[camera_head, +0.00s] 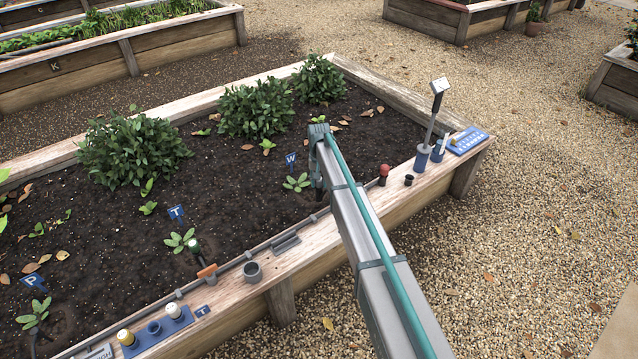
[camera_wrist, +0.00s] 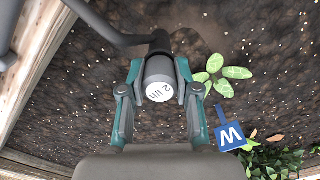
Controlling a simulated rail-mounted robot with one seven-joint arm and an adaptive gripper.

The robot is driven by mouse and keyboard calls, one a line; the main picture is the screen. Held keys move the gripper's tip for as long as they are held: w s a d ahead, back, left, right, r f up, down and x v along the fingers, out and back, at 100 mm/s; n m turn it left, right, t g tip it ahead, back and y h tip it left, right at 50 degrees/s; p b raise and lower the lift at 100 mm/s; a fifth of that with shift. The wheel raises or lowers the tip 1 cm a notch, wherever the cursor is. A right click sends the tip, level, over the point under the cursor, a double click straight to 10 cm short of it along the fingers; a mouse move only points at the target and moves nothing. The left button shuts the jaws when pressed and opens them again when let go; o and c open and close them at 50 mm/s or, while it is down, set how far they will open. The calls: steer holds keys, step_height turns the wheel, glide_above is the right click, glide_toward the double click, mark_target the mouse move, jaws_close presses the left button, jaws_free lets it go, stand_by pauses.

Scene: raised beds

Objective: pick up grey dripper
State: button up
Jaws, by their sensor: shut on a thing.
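The grey dripper (camera_wrist: 159,68) shows in the wrist view as a short grey cylinder with a white face marked "2 l/h". My gripper (camera_wrist: 159,82) is shut on it, with one finger against each side. A black piece shows at its far end, where a dark grey tube (camera_wrist: 108,30) comes in from the upper left; I cannot tell whether they are joined.
A seedling (camera_wrist: 221,75) and a blue W sign (camera_wrist: 230,136) stand close to the right of my gripper. The bed's wooden rim (camera_head: 340,220) carries a red-topped piece (camera_head: 384,170), a black cup (camera_head: 409,180), a grey ring (camera_head: 252,272) and a blue holder (camera_head: 170,338).

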steer(key=shift+r, duration=0.45)
step_height(320, 180, up, 3)
steer(key=shift+f+p, duration=0.1)
steer(key=shift+p, duration=0.5)
steer(key=s+a+r+p, duration=0.1)
steer(key=s+r+p, duration=0.4)
steer(key=s+r, duration=0.8)
steer(key=shift+s, duration=0.45)
steer(key=shift+f, duration=0.1)
